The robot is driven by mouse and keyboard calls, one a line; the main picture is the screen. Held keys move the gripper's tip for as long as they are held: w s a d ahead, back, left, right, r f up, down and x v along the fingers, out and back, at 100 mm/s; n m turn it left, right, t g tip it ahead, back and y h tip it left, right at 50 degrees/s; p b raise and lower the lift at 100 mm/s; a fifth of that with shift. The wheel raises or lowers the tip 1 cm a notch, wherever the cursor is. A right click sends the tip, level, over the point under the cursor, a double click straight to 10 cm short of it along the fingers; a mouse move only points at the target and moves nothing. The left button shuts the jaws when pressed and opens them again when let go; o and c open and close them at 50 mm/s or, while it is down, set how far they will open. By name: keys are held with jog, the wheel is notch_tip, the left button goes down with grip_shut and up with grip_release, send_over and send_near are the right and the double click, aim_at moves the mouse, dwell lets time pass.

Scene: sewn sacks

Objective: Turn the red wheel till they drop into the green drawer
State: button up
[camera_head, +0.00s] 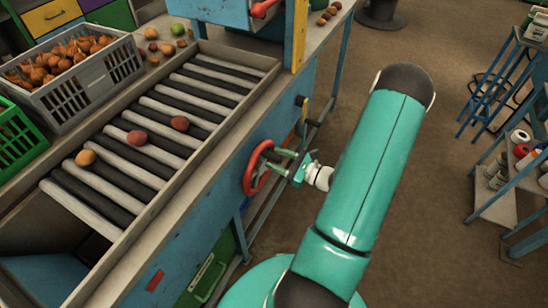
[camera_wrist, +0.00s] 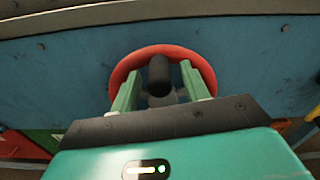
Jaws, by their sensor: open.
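The red wheel (camera_head: 249,176) is mounted on the blue side of the roller table. In the wrist view the red wheel (camera_wrist: 165,49) lies straight ahead, with a dark knob (camera_wrist: 160,72) standing out from it. My gripper (camera_head: 282,160) is at the wheel, coming from the right. In the wrist view my gripper (camera_wrist: 161,82) is open, one finger on each side of the knob; I cannot tell whether they touch it. Three round brownish potatoes or onions (camera_head: 137,138) lie apart on the rollers. The green drawer (camera_head: 207,279) is low on the table's side, partly cut off by the frame.
Striped rollers (camera_head: 190,103) run in a raised frame, with an opening at their lower left end. A grey crate of onions (camera_head: 95,85) and a green crate (camera_head: 18,135) stand along the far side. Shelves (camera_head: 505,190) stand at the right. The brown floor between is open.

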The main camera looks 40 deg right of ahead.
jog(key=shift+x, duration=0.85)
grip_shut()
jog(key=shift+d, duration=0.15)
